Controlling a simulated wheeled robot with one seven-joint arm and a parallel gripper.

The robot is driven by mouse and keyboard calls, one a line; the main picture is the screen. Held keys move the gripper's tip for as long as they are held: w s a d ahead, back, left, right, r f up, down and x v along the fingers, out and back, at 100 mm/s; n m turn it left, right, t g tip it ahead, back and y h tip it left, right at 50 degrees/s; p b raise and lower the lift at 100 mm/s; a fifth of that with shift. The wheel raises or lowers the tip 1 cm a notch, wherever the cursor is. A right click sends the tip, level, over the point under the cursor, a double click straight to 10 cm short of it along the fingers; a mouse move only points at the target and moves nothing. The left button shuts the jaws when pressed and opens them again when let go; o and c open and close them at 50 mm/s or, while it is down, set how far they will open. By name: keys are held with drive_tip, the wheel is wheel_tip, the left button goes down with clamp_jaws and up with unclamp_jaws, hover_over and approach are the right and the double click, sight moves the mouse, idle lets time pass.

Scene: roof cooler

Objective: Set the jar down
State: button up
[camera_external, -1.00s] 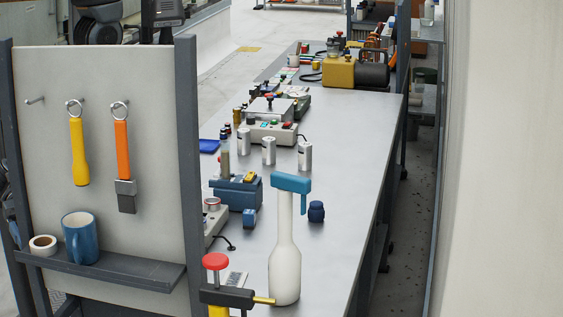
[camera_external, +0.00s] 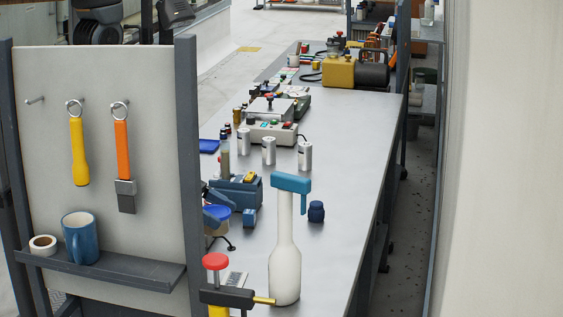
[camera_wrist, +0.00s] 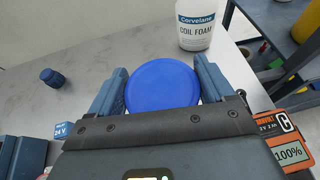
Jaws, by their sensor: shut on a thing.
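The jar has a round blue lid (camera_wrist: 162,84), seen from above in the wrist view. The jar's side is hidden there under the lid. My gripper (camera_wrist: 161,72) has one blue-grey finger on each side of the jar and is shut on it. I cannot tell whether the jar's base touches the grey bench (camera_external: 340,190).
A white spray bottle (camera_external: 285,262) stands near, its label reading "COIL FOAM" in the wrist view (camera_wrist: 208,25). A small dark blue pot (camera_external: 316,212), a blue vise-like tool (camera_external: 237,192) and several silver cans (camera_external: 269,151) stand around. Bare bench lies right of the pot.

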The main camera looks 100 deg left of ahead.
drive_tip(key=w+a+r+n+y, duration=0.1)
drive_tip(key=w+a, duration=0.3)
drive_tip(key=a, duration=0.7)
drive_tip(key=w+a+r+n+y, duration=0.15)
drive_tip(key=w+a, duration=0.25)
drive_tip(key=a, duration=0.7)
drive_tip(key=w+a+r+n+y, duration=0.15)
drive_tip(key=w+a, duration=0.25)
drive_tip(key=a, duration=0.7)
drive_tip(key=shift+m, duration=0.3)
drive_tip(key=w+a+f, duration=0.2)
drive_tip(key=a+f, duration=0.1)
drive_tip(key=a, duration=0.2)
drive_tip(key=w+a+f+b, duration=0.1)
drive_tip(key=w+a+f, duration=0.1)
drive_tip(key=a, duration=0.4)
drive_tip(key=w+a+f, duration=0.2)
drive_tip(key=a+f, duration=0.2)
drive_tip(key=a, duration=0.1)
drive_tip(key=shift+a+f+b, duration=0.1)
drive_tip(key=shift+a+b, duration=0.2)
drive_tip(key=shift+b, duration=0.05)
drive_tip(key=shift+f, duration=2)
drive_tip(key=o, duration=1.1)
drive_tip(key=shift+f, duration=0.1)
